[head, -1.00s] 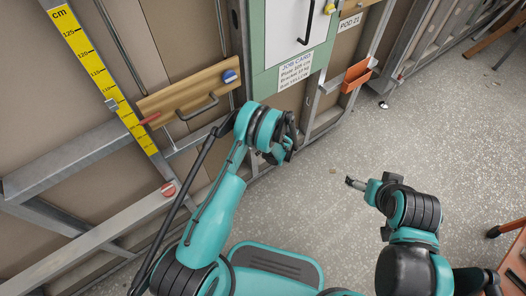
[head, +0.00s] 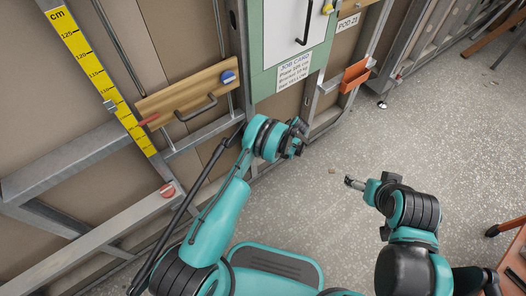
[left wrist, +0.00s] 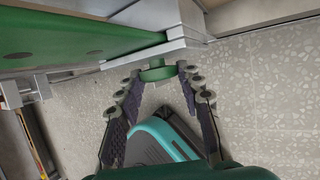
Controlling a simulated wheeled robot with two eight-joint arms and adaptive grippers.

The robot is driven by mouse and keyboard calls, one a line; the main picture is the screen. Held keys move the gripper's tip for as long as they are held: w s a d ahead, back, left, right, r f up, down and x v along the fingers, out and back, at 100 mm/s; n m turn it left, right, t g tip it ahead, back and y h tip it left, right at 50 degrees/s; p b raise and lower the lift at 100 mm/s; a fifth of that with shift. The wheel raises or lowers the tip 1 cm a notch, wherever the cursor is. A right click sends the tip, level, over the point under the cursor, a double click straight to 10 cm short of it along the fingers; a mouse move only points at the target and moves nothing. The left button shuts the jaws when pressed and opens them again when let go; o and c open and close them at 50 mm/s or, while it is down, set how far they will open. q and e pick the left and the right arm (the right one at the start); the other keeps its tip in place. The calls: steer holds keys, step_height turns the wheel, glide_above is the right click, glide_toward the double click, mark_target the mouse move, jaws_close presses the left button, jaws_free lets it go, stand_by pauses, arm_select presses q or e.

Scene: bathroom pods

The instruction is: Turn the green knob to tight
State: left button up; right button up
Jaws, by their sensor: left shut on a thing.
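The green knob (left wrist: 157,73) shows in the left wrist view as a round green disc below the grey metal edge of a green panel (left wrist: 70,38). The fingertips of my left gripper (left wrist: 157,78) are on either side of it, and the gripper is shut on it. In the head view my left gripper (head: 298,139) is beside the lower part of the wall frame, and the knob is hidden there. The knob's marks or setting cannot be read. My right gripper (head: 354,183) hangs over open floor at the right, with nothing visible in it; its jaw opening is unclear.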

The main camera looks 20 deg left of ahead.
arm_select(q)
steer(key=o, duration=1.2)
steer(key=v, duration=1.2)
